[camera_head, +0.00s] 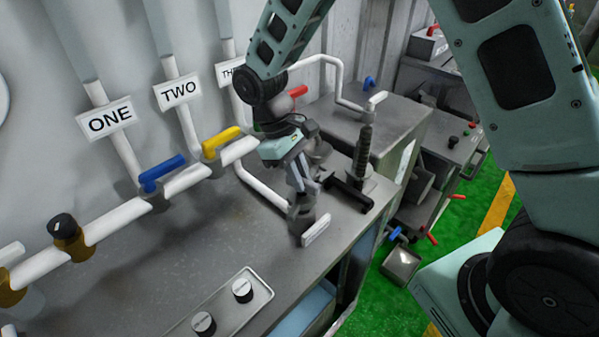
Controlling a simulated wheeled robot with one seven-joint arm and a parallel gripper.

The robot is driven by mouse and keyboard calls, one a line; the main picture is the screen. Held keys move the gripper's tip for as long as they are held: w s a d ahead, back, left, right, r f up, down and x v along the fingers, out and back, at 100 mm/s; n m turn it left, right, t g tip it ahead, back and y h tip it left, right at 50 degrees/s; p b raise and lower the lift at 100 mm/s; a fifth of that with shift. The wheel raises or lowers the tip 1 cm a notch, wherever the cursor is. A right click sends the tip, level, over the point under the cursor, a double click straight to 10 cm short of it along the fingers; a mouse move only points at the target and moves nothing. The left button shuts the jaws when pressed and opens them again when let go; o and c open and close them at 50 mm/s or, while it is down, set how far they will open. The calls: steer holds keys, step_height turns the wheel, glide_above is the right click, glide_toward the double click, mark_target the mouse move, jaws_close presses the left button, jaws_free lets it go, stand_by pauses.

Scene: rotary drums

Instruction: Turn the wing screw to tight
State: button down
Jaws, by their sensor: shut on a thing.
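My gripper (304,190) points down over the front right part of the grey metal bench top. Its fingers are shut on the top of a small grey fitting, which I take to be the wing screw (303,216). The fingers hide most of its wings, so I cannot read its angle.
The bench (200,245) carries a panel with two round knobs (242,290) at the front. White pipes with a blue lever (162,172) and a yellow lever (221,141) run behind. A dark upright handle (363,150) stands right of my gripper.

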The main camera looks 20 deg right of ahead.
steer(key=shift+w+m+y, duration=0.1)
steer(key=shift+m+y, duration=0.2)
steer(key=shift+m, duration=0.3)
steer(key=c, duration=1.4)
jaws_free()
steer(key=b+v, duration=0.2)
steer(key=v, duration=1.5)
steer(key=shift+a+r+b, duration=0.15)
steer(key=shift+r+b, duration=0.05)
steer(key=shift+b, duration=0.1)
steer(key=shift+w, duration=0.15)
steer(key=s+a+f+t+y, duration=0.1)
steer(key=s+f, duration=0.2)
steer(key=s, duration=0.5)
steer(key=s+a+f+n+t, duration=0.1)
steer(key=s+f, duration=0.1)
steer(key=s, duration=0.7)
steer(key=s+f+n+t+y, duration=0.1)
steer(key=s+f, duration=0.2)
steer(key=s, duration=0.6)
steer(key=shift+s+a+f+t+y, duration=0.2)
steer(key=shift+a+f+t+y, duration=0.1)
steer(key=shift+a+f+t, duration=0.1)
